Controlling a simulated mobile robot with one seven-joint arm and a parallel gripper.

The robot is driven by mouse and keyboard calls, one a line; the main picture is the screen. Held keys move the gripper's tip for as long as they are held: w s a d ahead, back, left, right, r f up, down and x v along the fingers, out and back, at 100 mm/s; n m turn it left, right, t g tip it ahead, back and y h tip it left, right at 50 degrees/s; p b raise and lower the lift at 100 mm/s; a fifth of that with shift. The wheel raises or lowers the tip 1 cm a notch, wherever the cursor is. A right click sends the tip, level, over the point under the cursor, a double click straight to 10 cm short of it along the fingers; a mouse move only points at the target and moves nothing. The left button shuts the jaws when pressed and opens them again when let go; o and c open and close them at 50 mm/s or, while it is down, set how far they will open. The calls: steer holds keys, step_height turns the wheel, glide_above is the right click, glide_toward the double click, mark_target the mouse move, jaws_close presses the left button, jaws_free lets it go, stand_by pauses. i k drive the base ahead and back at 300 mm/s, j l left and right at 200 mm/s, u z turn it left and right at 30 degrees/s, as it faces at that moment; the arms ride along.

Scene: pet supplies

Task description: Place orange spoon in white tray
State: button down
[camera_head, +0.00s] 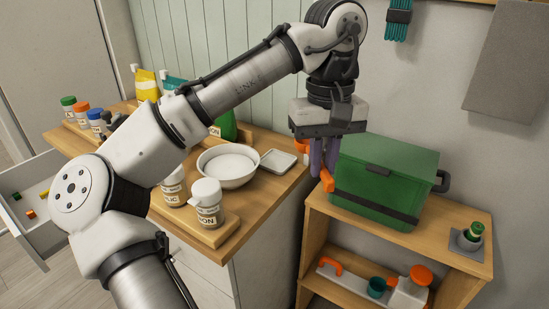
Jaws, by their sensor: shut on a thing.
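My gripper (322,168) points down with its purple-grey fingers close together. It is shut on an orange thing (327,182), which I take to be the orange spoon; only a short part shows at the fingertips. The gripper is in front of the green box, to the right of the wooden counter's edge. The small white rectangular tray (278,160) lies on the counter near its right edge, to the left of the gripper, and looks empty. A bit of orange also shows left of the fingers, below the gripper body.
A white bowl (228,167) stands left of the tray. White-capped jars (207,202) stand on a wooden board in front. A green lidded box (385,180) sits on the wooden shelf (470,256) at right. An open drawer (45,229) juts out at left.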

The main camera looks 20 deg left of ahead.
mark_target(280, 170)
steer(key=i+j, duration=0.7)
